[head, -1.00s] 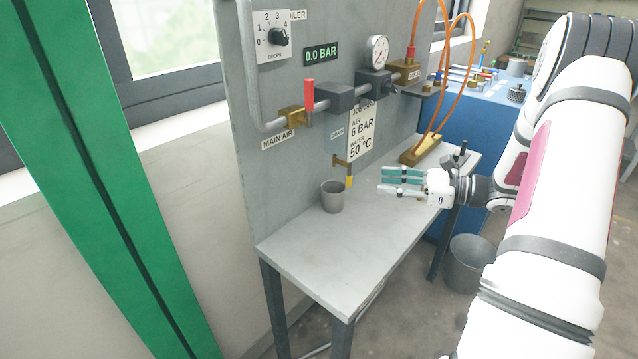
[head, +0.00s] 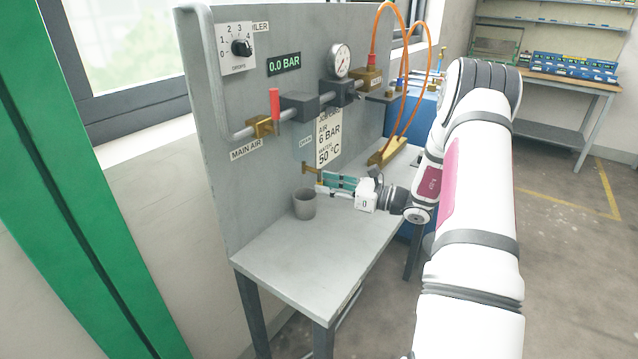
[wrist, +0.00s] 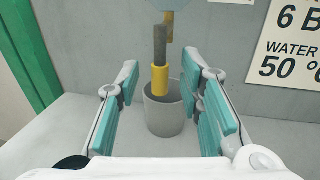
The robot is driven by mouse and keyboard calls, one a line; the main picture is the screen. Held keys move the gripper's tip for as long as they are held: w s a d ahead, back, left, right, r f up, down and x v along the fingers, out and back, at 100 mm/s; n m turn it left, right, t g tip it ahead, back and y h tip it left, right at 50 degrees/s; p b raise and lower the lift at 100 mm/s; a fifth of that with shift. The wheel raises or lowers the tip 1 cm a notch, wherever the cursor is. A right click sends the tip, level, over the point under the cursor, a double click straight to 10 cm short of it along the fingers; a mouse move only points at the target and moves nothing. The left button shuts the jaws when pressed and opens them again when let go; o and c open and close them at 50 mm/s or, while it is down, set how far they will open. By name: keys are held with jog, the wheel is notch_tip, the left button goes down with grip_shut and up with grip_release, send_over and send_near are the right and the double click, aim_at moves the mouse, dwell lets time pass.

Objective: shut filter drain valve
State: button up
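The drain valve (head: 309,168) is a small brass fitting on the grey panel, under the drain label. In the wrist view its lever (wrist: 160,45) is a grey bar hanging down with a yellow sleeve (wrist: 160,80) at its end. My gripper (head: 324,183) is at the valve, just above the bench. In the wrist view my gripper (wrist: 160,82) is open, with one teal-padded finger on each side of the yellow sleeve and a gap on both sides. In the head view the fingers largely hide the lever.
A grey cup (head: 304,206) stands on the bench (head: 315,250) below the valve, close to my fingers. The main air valve (head: 262,126) with its red handle is higher on the panel. Orange hoses (head: 410,85) hang at the right. The front of the bench is clear.

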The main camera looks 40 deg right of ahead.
jog(key=shift+x, duration=1.45)
grip_shut()
jog(key=shift+d, duration=0.1)
jog(key=d+r+n+h+b, duration=0.1)
jog(key=n+b, duration=0.4)
jog(key=b, duration=0.1)
jog(key=d+r+n+h+b, duration=0.1)
jog(key=n+b, duration=0.4)
jog(key=b, duration=0.1)
jog(key=w+d+r+n+h+b, duration=0.1)
jog(key=n+b, duration=0.4)
jog(key=b, duration=0.2)
jog(key=shift+n+g+h, duration=0.3)
jog(key=shift+n+h, duration=0.1)
jog(key=shift+r, duration=0.1)
